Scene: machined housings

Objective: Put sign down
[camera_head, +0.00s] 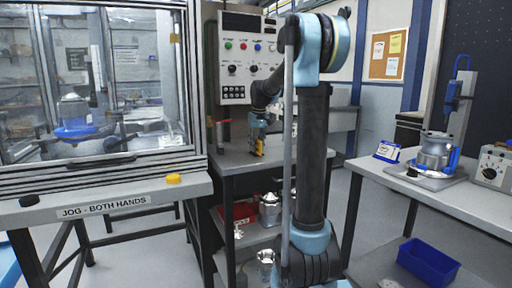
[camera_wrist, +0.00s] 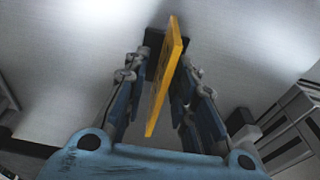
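The sign (camera_wrist: 165,80) is a thin yellow plate, seen nearly edge-on between the two fingers of my gripper (camera_wrist: 168,65) in the wrist view. The fingertips close in on both of its faces, and it looks gripped. In the head view my gripper (camera_head: 260,117) points down over the grey middle table (camera_head: 228,160). The yellow sign (camera_head: 257,146) shows small below it, upright, with its lower edge at or just above the tabletop. I cannot tell whether it touches. The sign's printed face is not readable.
A control panel (camera_head: 250,60) stands behind the middle table, with a red-topped part (camera_head: 222,133) at the table's left. A glass-fronted machine (camera_head: 115,85) is on the left. The right bench (camera_head: 430,190) holds a blue-and-white sign (camera_head: 387,152) and a press (camera_head: 440,145).

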